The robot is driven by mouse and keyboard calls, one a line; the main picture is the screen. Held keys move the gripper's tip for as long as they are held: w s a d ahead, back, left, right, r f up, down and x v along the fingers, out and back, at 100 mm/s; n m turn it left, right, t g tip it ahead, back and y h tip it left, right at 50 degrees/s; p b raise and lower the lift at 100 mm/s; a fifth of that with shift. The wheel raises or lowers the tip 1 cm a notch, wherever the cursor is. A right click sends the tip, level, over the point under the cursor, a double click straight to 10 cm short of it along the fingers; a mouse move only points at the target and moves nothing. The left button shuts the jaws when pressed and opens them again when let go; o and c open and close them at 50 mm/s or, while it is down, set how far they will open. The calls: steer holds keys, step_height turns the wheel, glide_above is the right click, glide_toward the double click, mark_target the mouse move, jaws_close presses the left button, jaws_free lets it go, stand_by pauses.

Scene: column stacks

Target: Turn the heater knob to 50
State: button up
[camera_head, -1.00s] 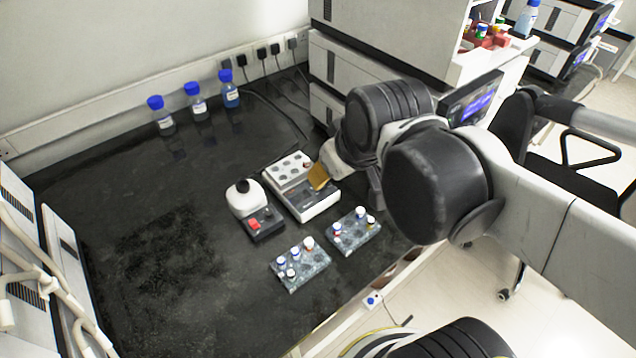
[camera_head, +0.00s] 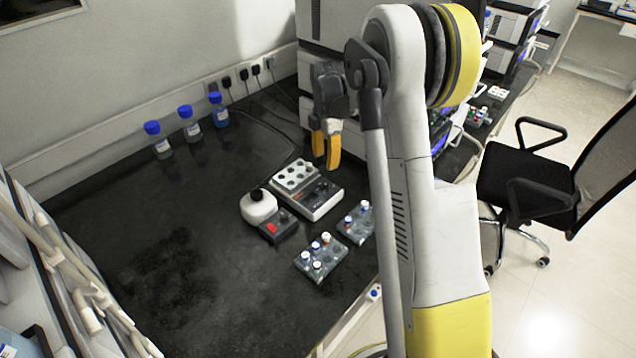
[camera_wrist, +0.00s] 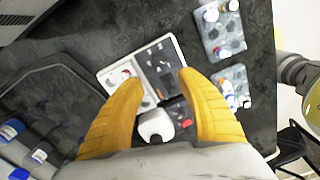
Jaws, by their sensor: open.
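The heater is a white box (camera_head: 317,213) on the black bench, with a light block of round wells at its back left and a dark front panel (camera_head: 319,191). Small knobs show on that panel, but their settings are too small to read. In the wrist view the heater (camera_wrist: 108,74) lies below and between my fingers, its panel partly in sight. My gripper (camera_head: 325,150) has yellow fingers pointing down, behind the heater in the head view and apart from it. In the wrist view my gripper (camera_wrist: 160,84) is open and empty.
Two vial racks, one (camera_head: 322,263) in front and one (camera_head: 357,224) at right, stand close by. Blue-capped bottles (camera_head: 190,128) line the wall. The bench's left side is clear.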

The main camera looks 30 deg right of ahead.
mark_target(325, 183)
step_height(325, 183, down, 11)
steer(key=b, duration=0.3)
steer(key=shift+d+b, duration=0.1)
steer(key=shift+b, duration=0.3)
jaws_close()
